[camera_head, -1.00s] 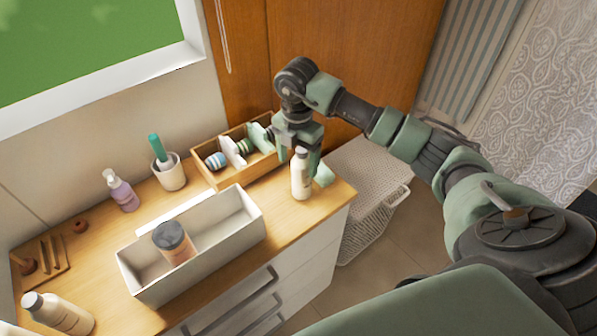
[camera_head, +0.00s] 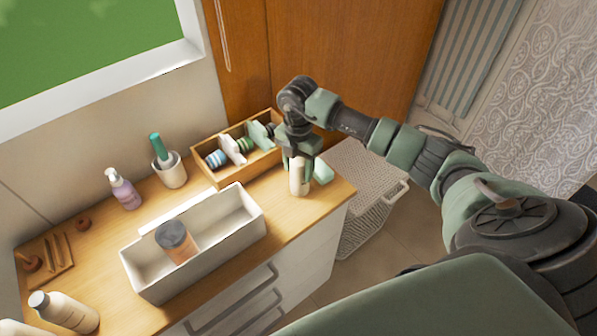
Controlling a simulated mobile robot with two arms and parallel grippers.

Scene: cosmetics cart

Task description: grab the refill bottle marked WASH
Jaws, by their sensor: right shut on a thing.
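A small white bottle (camera_head: 298,181) stands upright near the right end of the wooden cart top (camera_head: 322,199). My right gripper (camera_head: 301,166) is shut on it from above, and its fingers hide the upper part of the bottle. Another white bottle (camera_head: 66,313) with a grey-white cap is at the front left corner, and part of a further pale bottle (camera_head: 10,328) shows at the lower left edge. No WASH marking can be read on any of them. My left gripper is not in view.
A wicker basket (camera_head: 362,190) stands right of the cart.

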